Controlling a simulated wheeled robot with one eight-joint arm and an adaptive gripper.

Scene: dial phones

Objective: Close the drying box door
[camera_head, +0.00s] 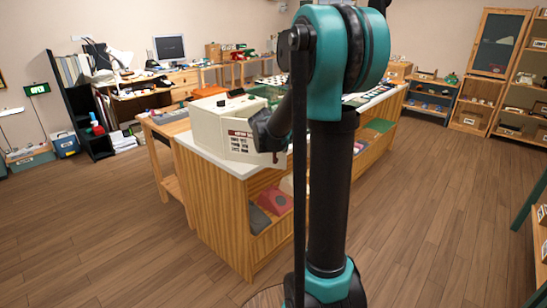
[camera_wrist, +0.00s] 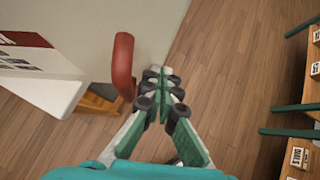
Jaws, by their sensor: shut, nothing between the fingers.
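The cream drying box (camera_head: 207,128) stands on the white-topped counter, left of my arm in the head view. Its door (camera_head: 240,147) carries a dark red label strip with small dark pictures below it. In the wrist view the cream door panel (camera_wrist: 120,22) fills the upper left, and a red-brown handle (camera_wrist: 123,66) sticks out from it. My gripper (camera_wrist: 163,78) is shut and empty, just right of the handle, with a small gap visible. In the head view my dark wrist (camera_head: 268,130) overlaps the box's right side. How far the door stands open is unclear.
The wooden counter (camera_head: 215,200) has a white top (camera_head: 240,170) and open shelves holding a pink object (camera_head: 275,201). Wooden floor (camera_head: 110,240) is clear to the left and right. A desk with a monitor (camera_head: 169,49) and shelves line the walls.

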